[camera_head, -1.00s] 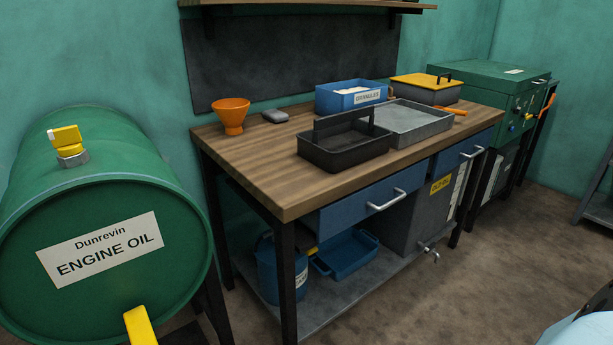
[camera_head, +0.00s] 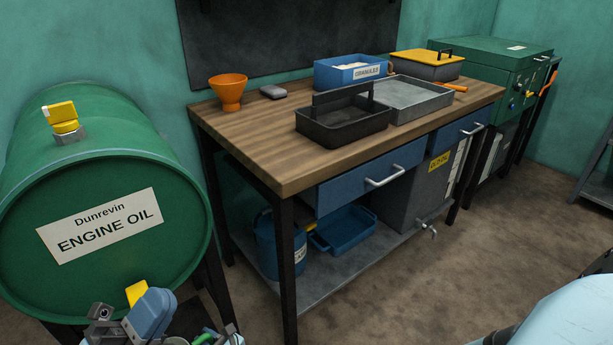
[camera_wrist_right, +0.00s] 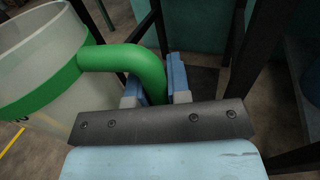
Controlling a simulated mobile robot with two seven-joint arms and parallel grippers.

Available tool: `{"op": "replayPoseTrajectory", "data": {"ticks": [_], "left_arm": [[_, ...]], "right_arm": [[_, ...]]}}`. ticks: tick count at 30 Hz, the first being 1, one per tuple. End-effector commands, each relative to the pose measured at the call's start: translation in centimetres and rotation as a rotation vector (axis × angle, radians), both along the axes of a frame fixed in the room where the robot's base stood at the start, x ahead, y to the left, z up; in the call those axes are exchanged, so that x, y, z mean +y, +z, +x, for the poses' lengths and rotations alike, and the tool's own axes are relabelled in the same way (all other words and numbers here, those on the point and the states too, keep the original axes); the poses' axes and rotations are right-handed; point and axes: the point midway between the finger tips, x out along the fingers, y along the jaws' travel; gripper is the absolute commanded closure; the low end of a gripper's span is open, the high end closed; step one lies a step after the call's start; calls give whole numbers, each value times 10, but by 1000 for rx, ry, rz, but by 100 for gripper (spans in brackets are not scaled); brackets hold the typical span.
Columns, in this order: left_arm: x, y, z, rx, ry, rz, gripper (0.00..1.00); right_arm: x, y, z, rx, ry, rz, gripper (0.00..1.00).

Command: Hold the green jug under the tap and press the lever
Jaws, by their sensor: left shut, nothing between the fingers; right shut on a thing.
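The green drum marked ENGINE OIL (camera_head: 105,222) lies on its side at the left of the head view. Its yellow tap lever (camera_head: 136,291) shows at the lower front, partly behind my left gripper (camera_head: 152,308). That gripper is shut and empty, right at the lever; I cannot tell whether it touches. My right gripper (camera_wrist_right: 155,90) is shut on the green handle of the jug (camera_wrist_right: 120,58) in the right wrist view. The jug is translucent with a green band. In the head view only a bit of green (camera_head: 203,339) shows at the bottom edge; the tap's spout is hidden.
A wooden workbench (camera_head: 240,135) stands right of the drum, with an orange funnel (camera_head: 230,92), a black tote (camera_head: 343,122) and a grey tray (camera_head: 425,100) on it. A blue can (camera_head: 280,245) stands on its lower shelf.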

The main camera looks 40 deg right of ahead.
Motion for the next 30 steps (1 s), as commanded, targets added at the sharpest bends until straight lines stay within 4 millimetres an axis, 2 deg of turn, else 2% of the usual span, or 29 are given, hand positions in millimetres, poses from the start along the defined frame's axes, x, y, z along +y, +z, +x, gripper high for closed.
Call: {"op": "replayPoseTrajectory", "data": {"ticks": [3, 7, 12, 16, 20, 23, 27, 30], "left_arm": [[-30, 5, -14, -308, -48, 98, 100], [-55, -4, -30, -639, -111, 198, 100], [-76, -30, -39, -1068, -222, 324, 100], [-79, -58, -32, -1389, -332, 420, 100], [-72, -85, -12, -1695, -473, 519, 100], [-59, -103, 13, -1913, -605, 602, 100], [-31, -117, 59, -2180, -827, 725, 100], [-9, -117, 93, -2319, -989, 810, 100]], "right_arm": [[0, 1, 0, -1, 0, 1, 100], [0, 1, 0, -1, 0, 1, 100], [0, 1, 0, -1, 0, 1, 100], [0, 1, 0, -1, 0, 1, 100], [0, 1, 0, -1, 0, 1, 100], [0, 1, 0, -1, 0, 1, 100], [0, 1, 0, -1, 0, 1, 100], [0, 1, 0, -1, 0, 1, 100]]}}
